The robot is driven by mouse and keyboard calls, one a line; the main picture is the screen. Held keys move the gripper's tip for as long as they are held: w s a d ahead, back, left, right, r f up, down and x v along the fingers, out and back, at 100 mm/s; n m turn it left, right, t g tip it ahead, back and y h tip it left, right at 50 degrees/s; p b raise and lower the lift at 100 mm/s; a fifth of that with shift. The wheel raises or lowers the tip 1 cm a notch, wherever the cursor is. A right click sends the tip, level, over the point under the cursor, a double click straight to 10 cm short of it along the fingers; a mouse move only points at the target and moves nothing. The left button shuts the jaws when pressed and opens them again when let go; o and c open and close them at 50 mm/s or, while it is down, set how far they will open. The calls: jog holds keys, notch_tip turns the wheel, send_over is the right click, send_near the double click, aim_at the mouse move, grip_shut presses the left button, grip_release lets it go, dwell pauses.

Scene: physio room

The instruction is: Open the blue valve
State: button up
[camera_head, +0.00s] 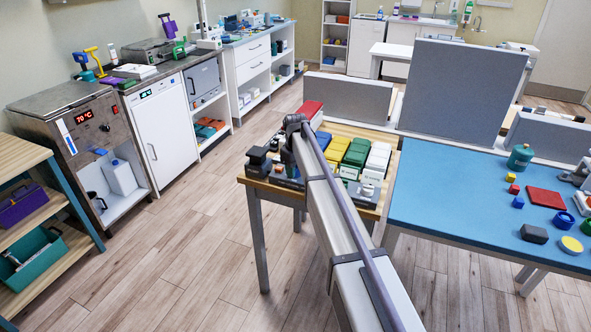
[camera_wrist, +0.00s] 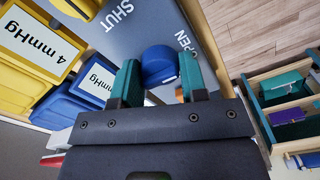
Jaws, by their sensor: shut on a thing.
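The blue valve (camera_wrist: 158,62) is a round knob in the wrist view, on a grey panel (camera_wrist: 140,32). The panel reads SHUT to the left of the knob and OPEN to its right. My gripper (camera_wrist: 160,78) has its two teal fingers on either side of the knob and is shut on it. A small orange piece (camera_wrist: 180,93) shows beside the right finger; I cannot tell what it is. In the head view my arm reaches over the wooden table (camera_head: 255,184), and the valve and fingers cannot be made out there.
Yellow boxes (camera_wrist: 40,45) and blue boxes (camera_wrist: 88,82) marked 4 mmHg stand close left of the panel in the wrist view. In the head view, green boxes (camera_head: 356,150) and white boxes (camera_head: 378,158) crowd the table. A blue-topped table (camera_head: 440,195) adjoins on the right. Floor is clear to the left.

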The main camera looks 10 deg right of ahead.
jog(key=shift+n, duration=0.3)
jog(key=o, duration=0.9)
notch_tip(320, 180, up, 11)
jog(key=p, duration=1)
jog(key=shift+f+p, duration=0.1)
jog(key=shift+p, duration=0.3)
jog(key=s+m, duration=0.2)
jog(key=s, duration=1)
jog(key=s+m, duration=0.2)
jog(key=s, duration=1.1)
jog(key=s+m, duration=0.3)
jog(key=s, duration=1)
jog(key=shift+s, duration=0.25)
